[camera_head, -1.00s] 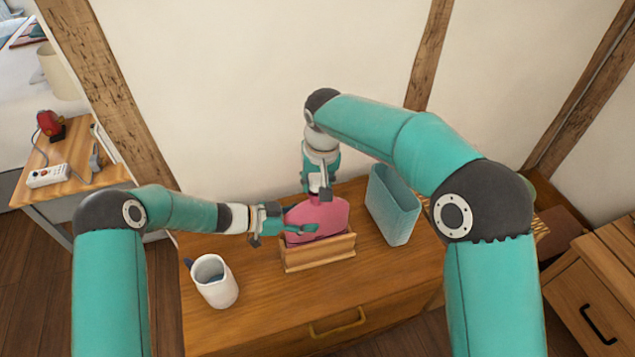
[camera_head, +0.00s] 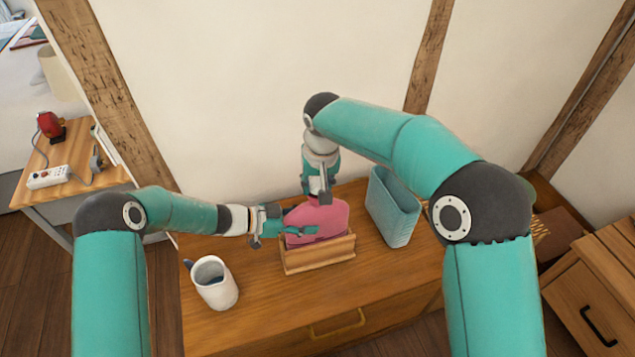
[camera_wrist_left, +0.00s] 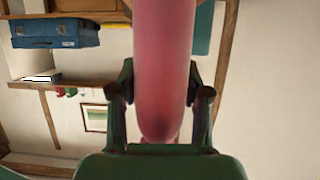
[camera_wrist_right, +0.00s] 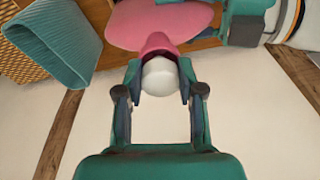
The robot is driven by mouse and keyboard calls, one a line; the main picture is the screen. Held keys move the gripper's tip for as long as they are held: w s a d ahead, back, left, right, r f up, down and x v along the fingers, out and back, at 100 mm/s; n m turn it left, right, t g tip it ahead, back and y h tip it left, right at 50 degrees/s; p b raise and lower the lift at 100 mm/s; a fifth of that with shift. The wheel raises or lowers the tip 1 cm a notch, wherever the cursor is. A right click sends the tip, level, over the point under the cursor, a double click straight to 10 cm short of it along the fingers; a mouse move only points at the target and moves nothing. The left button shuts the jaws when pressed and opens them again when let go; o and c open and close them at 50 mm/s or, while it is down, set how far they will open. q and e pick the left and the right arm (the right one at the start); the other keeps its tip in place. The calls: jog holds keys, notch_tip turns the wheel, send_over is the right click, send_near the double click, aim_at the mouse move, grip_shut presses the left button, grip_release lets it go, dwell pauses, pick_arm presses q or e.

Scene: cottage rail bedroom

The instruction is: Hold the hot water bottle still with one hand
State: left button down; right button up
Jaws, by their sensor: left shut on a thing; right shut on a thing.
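The pink hot water bottle (camera_head: 328,217) stands upright in a wooden holder (camera_head: 318,258) on the dresser top. My left gripper (camera_head: 302,229) comes in from the left and is shut on the bottle's body; in the left wrist view the pink body (camera_wrist_left: 163,70) lies between its two fingers. My right gripper (camera_head: 321,197) reaches down from above and is shut at the bottle's top; in the right wrist view its fingers close on a white stopper (camera_wrist_right: 159,77) at the pink neck (camera_wrist_right: 157,43). The lower part of the bottle is hidden by the holder.
A white jug (camera_head: 213,284) stands on the dresser (camera_head: 260,318) at front left. A teal ribbed cover (camera_head: 393,207) stands right of the bottle. The wall is close behind. A side table (camera_head: 73,171) with a power strip (camera_head: 48,177) is at far left.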

jog(key=shift+o, duration=0.2)
jog(key=shift+s+d+f, duration=0.15)
jog(key=shift+s+f, duration=0.05)
jog(key=shift+f, duration=0.55)
jog(key=shift+o, duration=0.2)
jog(key=shift+r, duration=0.4)
jog(key=shift+c, duration=0.4)
jog(key=shift+w+r, duration=0.1)
jog(key=shift+r, duration=0.45)
jog(key=shift+o, duration=0.2)
jog(key=shift+f, duration=0.9)
dwell(0.3)
jog(key=shift+o, duration=0.2)
jog(key=o, duration=0.7)
jog(key=shift+o, duration=0.2)
